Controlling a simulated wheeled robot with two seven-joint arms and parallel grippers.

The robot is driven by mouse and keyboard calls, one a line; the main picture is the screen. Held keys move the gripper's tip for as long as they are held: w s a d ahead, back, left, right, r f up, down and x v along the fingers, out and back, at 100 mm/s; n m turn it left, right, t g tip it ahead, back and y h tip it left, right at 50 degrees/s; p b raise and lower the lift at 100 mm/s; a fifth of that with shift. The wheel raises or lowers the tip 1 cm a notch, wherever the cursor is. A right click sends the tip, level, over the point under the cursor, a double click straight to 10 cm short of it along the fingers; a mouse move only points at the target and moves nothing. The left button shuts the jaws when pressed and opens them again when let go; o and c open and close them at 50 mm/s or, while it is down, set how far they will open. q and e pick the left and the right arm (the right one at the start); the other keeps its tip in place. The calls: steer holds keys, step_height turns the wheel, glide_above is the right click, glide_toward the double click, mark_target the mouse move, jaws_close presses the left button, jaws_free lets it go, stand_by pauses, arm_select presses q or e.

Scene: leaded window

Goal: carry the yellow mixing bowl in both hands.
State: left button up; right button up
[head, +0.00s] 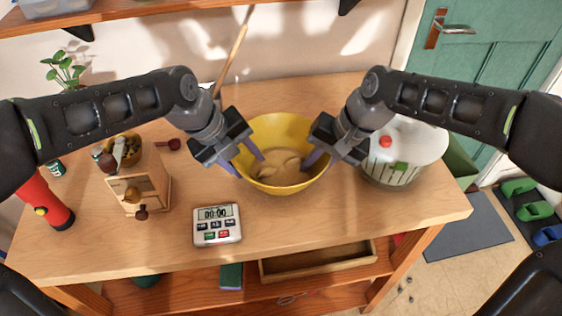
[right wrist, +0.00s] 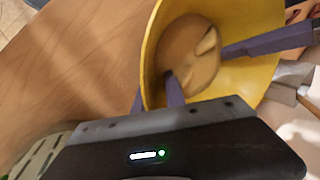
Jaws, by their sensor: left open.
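The yellow mixing bowl (head: 282,130) stands upright on the wooden table, with pale tan batter or dough inside. My left gripper (head: 250,165) is open at the bowl's left rim, one finger inside the bowl and one outside. My right gripper (head: 319,161) is at the right rim, its outer finger mostly hidden in the head view. In the right wrist view the bowl (right wrist: 255,70) shows its rim between my right gripper's two fingers (right wrist: 155,97), which stand apart. A finger of my left gripper shows there inside the bowl at the far side.
On the table (head: 330,225), a timer (head: 217,224) sits in front of the bowl and a wooden grinder (head: 138,185) to the left. A white-lidded container (head: 405,150) stands close by my right gripper. A red flashlight (head: 45,203) is at far left. The front right of the table is clear.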

arm_select(q)
steer(key=c, duration=0.4)
arm_select(e)
jaws_close()
arm_select(q)
jaws_close()
steer(key=shift+a, duration=0.1)
arm_select(e)
steer(key=shift+d+r, duration=0.1)
stand_by(0.6)
